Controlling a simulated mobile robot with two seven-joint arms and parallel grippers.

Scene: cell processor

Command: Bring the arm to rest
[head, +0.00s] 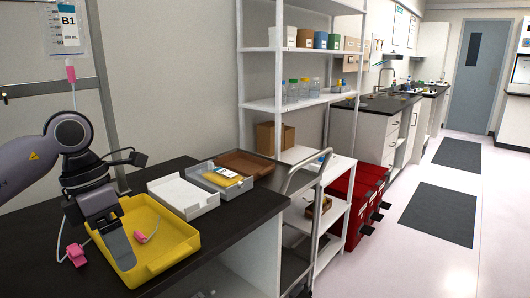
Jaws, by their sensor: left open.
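My left arm comes in from the left edge, and its gripper (117,240) points down over the left part of a yellow tray (178,258) on the black counter. The gripper is open, and I see nothing held in it. A pink clamp with a thin white tube (141,237) lies in the tray beside the gripper. Another pink clip (76,254) is at the tray's left, by the gripper. My right arm and gripper are not in the picture.
A bag labelled B1 (68,27) hangs at upper left with a pink clip on its line. A white tray (182,195), a grey tray with a yellow packet (220,177) and a brown tray (244,162) sit behind. A metal cart rail (305,168) and white shelves stand right.

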